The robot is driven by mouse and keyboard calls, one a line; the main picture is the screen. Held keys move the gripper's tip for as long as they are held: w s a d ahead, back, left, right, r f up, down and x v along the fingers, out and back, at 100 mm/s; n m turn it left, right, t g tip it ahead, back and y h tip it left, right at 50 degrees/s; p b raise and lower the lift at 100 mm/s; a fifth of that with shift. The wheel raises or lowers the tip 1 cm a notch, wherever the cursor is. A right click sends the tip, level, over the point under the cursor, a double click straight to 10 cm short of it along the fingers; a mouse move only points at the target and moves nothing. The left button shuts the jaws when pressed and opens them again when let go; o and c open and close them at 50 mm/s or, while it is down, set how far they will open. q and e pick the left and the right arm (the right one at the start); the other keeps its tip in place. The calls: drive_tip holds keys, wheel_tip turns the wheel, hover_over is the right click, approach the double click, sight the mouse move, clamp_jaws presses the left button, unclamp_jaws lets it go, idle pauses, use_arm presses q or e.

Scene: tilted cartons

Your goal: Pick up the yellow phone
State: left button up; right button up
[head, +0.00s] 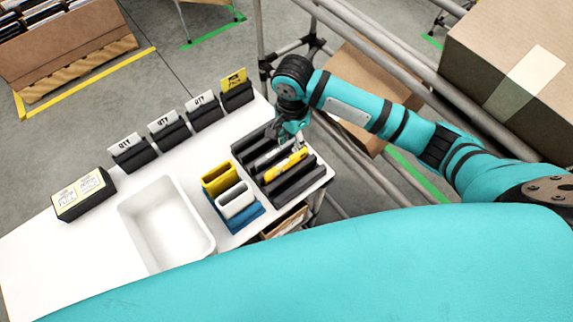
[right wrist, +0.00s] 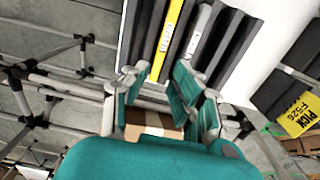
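The yellow phone (head: 287,163) lies in a slot of a dark ribbed rack (head: 299,183) at the right end of the white table. It also shows in the right wrist view (right wrist: 171,38), its long side along the dark ribs. My right gripper (head: 291,138) is over the rack, close to the phone's far end. In the right wrist view its teal fingers (right wrist: 162,84) are spread apart with nothing between them, and the phone lies beyond the tips. I cannot tell the exact height gap. My left gripper is not in view.
A grey phone (right wrist: 199,32) lies in the rack beside the yellow one. Yellow, white and blue holders (head: 237,200) and a white tray (head: 167,225) stand left of the rack. Dark label stands (head: 170,132) line the back edge. Metal rails (head: 385,62) run behind my right arm.

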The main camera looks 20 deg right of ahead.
sight(289, 159)
drive_tip(key=f, duration=0.9)
drive_tip(key=shift+a+f+p, duration=0.2)
drive_tip(key=shift+f+p, duration=0.15)
clamp_jaws()
